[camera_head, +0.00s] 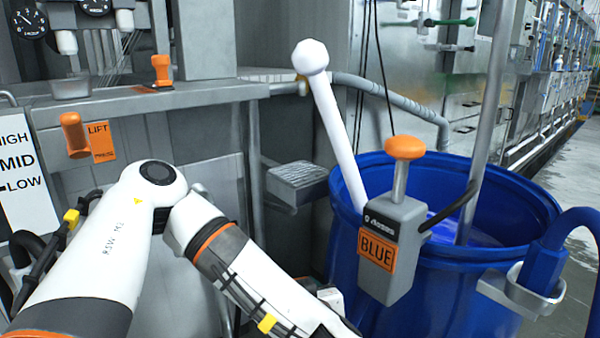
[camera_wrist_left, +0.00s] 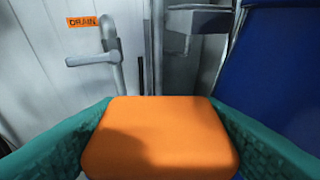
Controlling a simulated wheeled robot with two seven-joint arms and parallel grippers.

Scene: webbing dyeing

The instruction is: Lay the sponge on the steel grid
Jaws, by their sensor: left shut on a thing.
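An orange sponge (camera_wrist_left: 160,140) with rounded corners fills the lower middle of the left wrist view. My left gripper (camera_wrist_left: 160,108) is shut on it, with a teal finger against each side. In the head view my left arm runs down to the bottom edge, and its gripper and the sponge are out of sight. The steel grid (camera_head: 296,174) is a small grey ribbed shelf on the machine, left of the blue barrel. Its visible top is bare. A grey part at the top of the left wrist view may be its underside; I cannot be sure. My right gripper is not in view.
A blue barrel (camera_head: 540,215) stands right of the grid, with a white ball-topped rod (camera_head: 340,135) and a grey pipe (camera_head: 488,110) in it. A grey box labelled BLUE (camera_head: 393,240) hangs on its rim. A drain handle (camera_wrist_left: 92,59) shows in the left wrist view.

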